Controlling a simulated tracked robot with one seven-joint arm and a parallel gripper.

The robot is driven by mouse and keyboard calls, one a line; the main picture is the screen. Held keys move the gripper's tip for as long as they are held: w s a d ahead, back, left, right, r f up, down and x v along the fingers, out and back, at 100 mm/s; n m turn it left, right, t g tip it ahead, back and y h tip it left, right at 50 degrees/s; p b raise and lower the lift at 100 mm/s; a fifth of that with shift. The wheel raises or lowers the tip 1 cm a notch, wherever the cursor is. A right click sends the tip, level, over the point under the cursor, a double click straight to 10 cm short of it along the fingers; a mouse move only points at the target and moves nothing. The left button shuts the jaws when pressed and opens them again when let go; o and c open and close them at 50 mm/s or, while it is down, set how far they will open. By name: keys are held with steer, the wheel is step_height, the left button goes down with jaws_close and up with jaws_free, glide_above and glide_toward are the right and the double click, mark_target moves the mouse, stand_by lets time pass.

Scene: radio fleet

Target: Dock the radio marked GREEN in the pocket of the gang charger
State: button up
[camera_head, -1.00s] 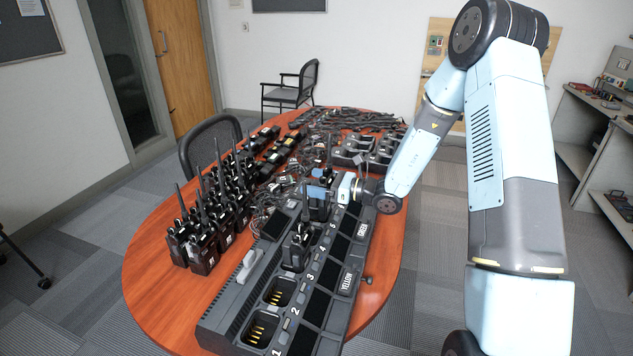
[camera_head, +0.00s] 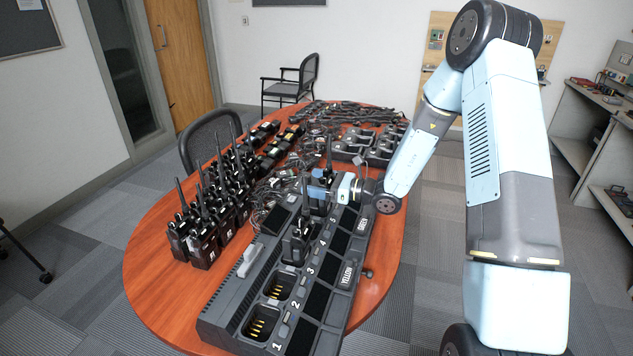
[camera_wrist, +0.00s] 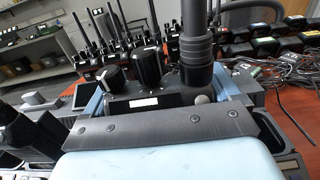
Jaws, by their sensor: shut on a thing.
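The gang charger (camera_head: 232,312) is a long black unit on the table, with numbered pockets and name plates along its right side. One plate reads GREEN (camera_head: 363,223). My gripper (camera_head: 321,191) is shut on a black radio (camera_wrist: 147,84) over the charger's far part. In the wrist view the radio's two knobs and thick antenna stand upright between the blue fingers. Its lower body is hidden, so I cannot tell whether it is in a pocket or above one. I cannot read a name on it. Another radio (camera_head: 297,246) stands upright in a nearer pocket.
The two nearest pockets, including one (camera_head: 262,323), are empty. Several upright radios (camera_head: 205,235) crowd the table's left side. Tangled cables (camera_head: 275,190) and small chargers (camera_head: 370,142) lie behind. A knob (camera_head: 368,273) sticks out at the charger's right.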

steer(key=shift+f, duration=0.75)
steer(key=o, duration=1.1)
steer(key=v, duration=1.4)
steer(key=shift+a, duration=0.1)
